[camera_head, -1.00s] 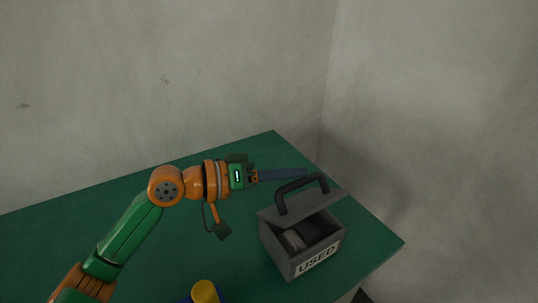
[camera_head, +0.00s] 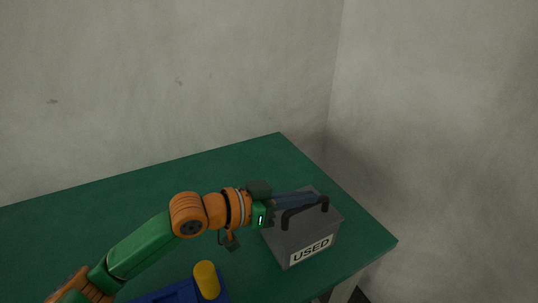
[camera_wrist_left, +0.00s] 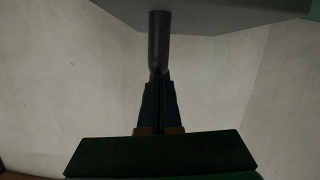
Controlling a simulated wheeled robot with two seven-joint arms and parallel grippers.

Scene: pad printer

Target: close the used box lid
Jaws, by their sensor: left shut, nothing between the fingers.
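The used box (camera_head: 304,247) is a grey box with a white "USED" label on its front, standing near the right edge of the green table. Its grey lid (camera_head: 325,215) lies down over the top, and no opening shows. The black lid handle (camera_head: 303,211) stands on the lid. My left gripper (camera_head: 312,198) is shut and empty, with its fingers over the lid just behind the handle. In the left wrist view its fingers (camera_wrist_left: 160,90) point at a dark bar, with a grey surface above. Whether they touch is unclear. My right gripper does not show.
The green table (camera_head: 120,222) is bare at the left and back. A grey wall (camera_head: 160,90) rises behind the table, which ends just right of the box.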

